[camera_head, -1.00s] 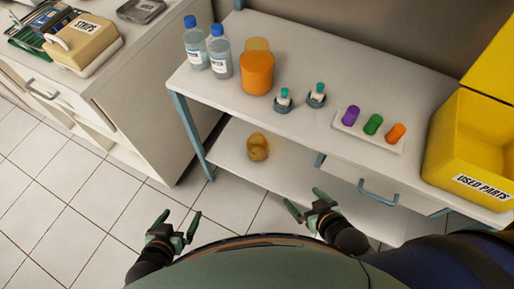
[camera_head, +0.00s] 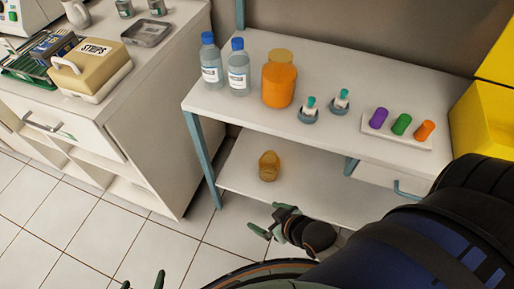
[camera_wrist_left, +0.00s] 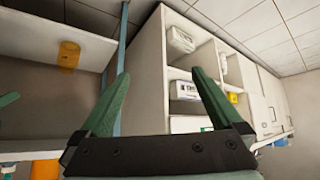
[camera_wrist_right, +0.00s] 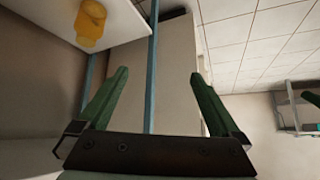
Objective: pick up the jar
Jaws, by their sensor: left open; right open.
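An amber jar (camera_head: 268,167) stands on the lower shelf of the white table in the head view. It also shows in the left wrist view (camera_wrist_left: 68,56) and the right wrist view (camera_wrist_right: 90,22). A larger orange jar (camera_head: 279,84) with a yellowish lid stands on the tabletop. My right gripper (camera_head: 266,220) is open and empty, in front of and below the lower shelf's front edge, apart from the amber jar. My left gripper (camera_head: 142,281) is open; only its fingertips show at the bottom edge of the head view.
Two blue-capped bottles (camera_head: 238,70) stand left of the orange jar. Small capped vials (camera_head: 341,102) and a white tray (camera_head: 368,127) with coloured pieces are to the right. A yellow bin (camera_head: 484,122) is far right. A cabinet (camera_head: 150,125) stands left. Floor between is clear.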

